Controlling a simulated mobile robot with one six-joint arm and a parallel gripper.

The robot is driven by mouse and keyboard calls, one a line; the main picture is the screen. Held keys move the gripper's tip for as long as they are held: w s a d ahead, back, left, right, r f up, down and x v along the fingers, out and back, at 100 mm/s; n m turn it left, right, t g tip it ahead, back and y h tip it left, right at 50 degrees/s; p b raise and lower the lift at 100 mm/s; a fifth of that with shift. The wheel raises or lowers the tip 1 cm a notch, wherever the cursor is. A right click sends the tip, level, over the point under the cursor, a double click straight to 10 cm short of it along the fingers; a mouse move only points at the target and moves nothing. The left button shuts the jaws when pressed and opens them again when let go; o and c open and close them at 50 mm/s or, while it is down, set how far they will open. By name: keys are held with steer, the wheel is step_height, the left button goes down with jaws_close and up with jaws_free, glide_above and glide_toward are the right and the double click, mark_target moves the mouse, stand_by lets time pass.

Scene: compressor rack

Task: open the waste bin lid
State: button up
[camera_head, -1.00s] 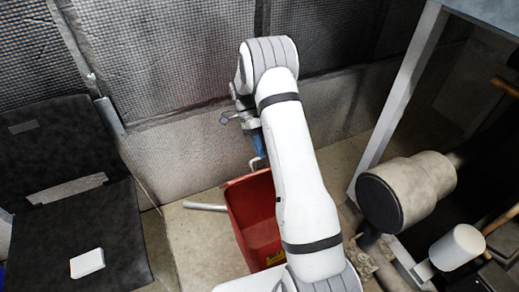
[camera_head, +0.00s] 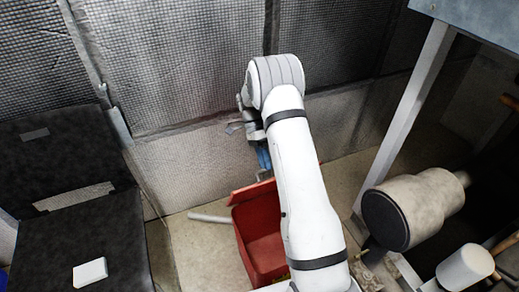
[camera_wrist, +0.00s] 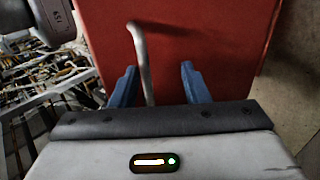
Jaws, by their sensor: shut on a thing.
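The red waste bin (camera_head: 258,243) stands on the floor left of my forearm, which hides its right part. Its inside shows, and a red lid (camera_head: 250,192) stands tilted up at its far edge. In the wrist view the red lid (camera_wrist: 225,35) fills the upper middle. A bent grey handle (camera_wrist: 142,55) runs down from it between my two blue fingers. My gripper (camera_wrist: 158,75) is shut on this handle, which lies nearer the left finger. In the head view my gripper (camera_head: 264,160) is just above the lid, partly hidden by my arm.
A grey mesh-lined wall (camera_head: 180,60) rises close behind. A pale bar (camera_head: 208,217) lies on the floor left of the bin. A beige cylinder (camera_head: 415,210) and a metal post (camera_head: 405,115) crowd the right. A dark seat-like panel (camera_head: 85,240) is at left.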

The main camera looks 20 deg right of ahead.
steer(key=w+r+p, duration=0.1)
steer(key=w+r, duration=0.1)
steer(key=w, duration=0.5)
steer(key=shift+w+a+r+p, duration=0.25)
steer(key=shift+a+p, duration=0.1)
steer(key=shift+a, duration=0.1)
stand_by(0.6)
steer(key=p+v, duration=0.1)
steer(key=v, duration=0.6)
steer(key=shift+w+r, duration=0.25)
stand_by(0.4)
